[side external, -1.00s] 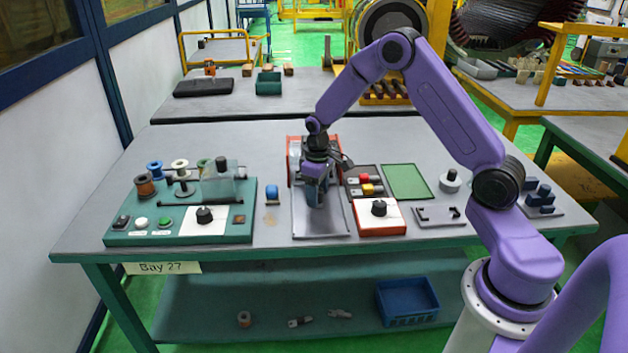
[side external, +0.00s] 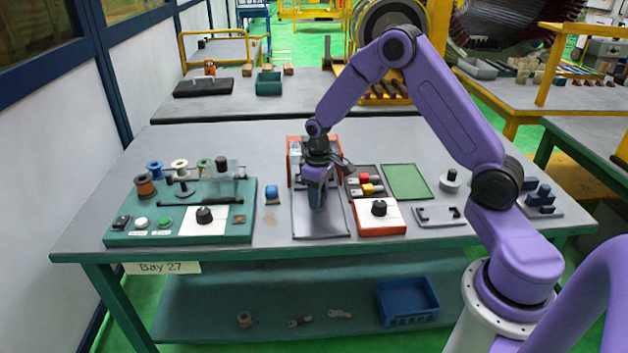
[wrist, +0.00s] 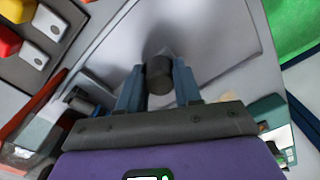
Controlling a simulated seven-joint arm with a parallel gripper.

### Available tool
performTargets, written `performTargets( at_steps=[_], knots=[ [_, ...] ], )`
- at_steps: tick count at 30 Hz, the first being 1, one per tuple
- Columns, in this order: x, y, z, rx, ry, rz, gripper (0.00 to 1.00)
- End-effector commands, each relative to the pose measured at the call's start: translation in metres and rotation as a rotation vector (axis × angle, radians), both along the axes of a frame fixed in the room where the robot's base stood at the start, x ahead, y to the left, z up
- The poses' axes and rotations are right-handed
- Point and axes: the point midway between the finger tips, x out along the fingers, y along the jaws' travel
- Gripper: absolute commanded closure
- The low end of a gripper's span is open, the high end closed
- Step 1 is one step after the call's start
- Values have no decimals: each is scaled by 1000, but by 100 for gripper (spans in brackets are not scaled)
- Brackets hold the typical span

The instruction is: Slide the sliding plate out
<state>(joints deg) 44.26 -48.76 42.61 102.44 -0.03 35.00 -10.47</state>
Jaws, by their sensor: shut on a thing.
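The sliding plate (side external: 320,225) is a flat grey sheet reaching forward on the table from a red-orange frame (side external: 294,160). It also shows in the wrist view (wrist: 222,35) as a pale, smooth surface. My gripper (side external: 317,205) points down over the plate, in front of the frame. In the wrist view, my gripper's blue-grey fingers (wrist: 159,88) are shut on a dark round knob (wrist: 159,72), one finger on each side. The arm partly hides the frame and the plate's far part. Whether the knob is fixed to the plate is hard to tell.
To the right are a tray of coloured parts (side external: 352,190), a red-and-white dial box (side external: 380,230), a green mat (side external: 407,181) and a grey bracket plate (side external: 438,222).

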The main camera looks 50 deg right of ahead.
Motion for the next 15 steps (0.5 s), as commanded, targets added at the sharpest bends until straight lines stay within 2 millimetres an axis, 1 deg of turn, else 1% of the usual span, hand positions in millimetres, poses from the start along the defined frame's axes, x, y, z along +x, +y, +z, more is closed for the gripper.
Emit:
performTargets(
  at_steps=[15],
  knots=[
    [-15, 17, 1, 1, -2, 2, 83]
  ],
)
